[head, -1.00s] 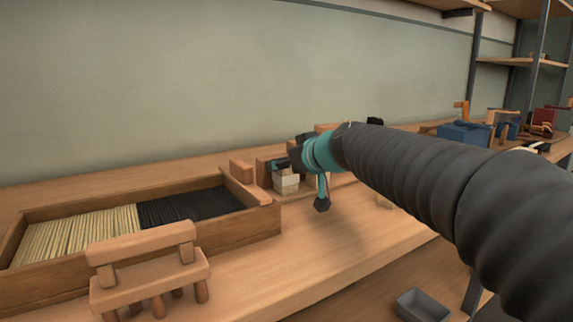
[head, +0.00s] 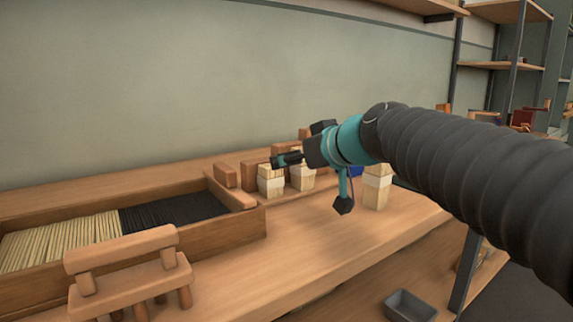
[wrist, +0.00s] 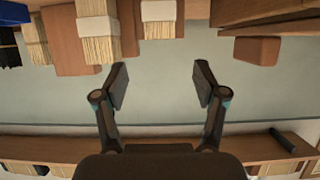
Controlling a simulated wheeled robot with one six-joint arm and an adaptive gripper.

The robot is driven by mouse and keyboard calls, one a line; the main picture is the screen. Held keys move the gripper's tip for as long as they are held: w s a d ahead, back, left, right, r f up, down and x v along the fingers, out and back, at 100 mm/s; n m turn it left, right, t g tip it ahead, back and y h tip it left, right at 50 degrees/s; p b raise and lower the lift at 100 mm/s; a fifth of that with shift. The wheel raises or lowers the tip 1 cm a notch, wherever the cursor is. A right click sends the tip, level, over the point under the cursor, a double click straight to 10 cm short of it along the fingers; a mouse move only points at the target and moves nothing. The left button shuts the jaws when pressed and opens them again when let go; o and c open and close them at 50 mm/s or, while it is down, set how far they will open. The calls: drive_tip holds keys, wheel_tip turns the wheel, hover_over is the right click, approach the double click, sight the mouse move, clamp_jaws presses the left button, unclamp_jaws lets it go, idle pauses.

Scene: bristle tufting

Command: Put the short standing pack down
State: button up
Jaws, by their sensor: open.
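The short pack (head: 271,182), a pale bristle bundle with a white band, stands upright on the bench beside the tray. It shows upside down at the top of the wrist view (wrist: 162,12), in line with the gap between my fingers and apart from them. Two taller banded packs stand to its right in the head view, a nearer one (head: 302,180) and one at the right (head: 376,188). My gripper (wrist: 160,80) is open and empty. In the head view my gripper (head: 280,161) is just above the short pack, and its fingertips are hard to make out.
A wooden tray (head: 225,233) of pale and black bristles lies to the left. A small wooden stand (head: 130,275) is at the front left. Wooden blocks (wrist: 257,50) stand beside the packs. A grey bin (head: 410,305) sits low at the front.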

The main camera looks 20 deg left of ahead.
drive_tip(key=shift+v, duration=1.05)
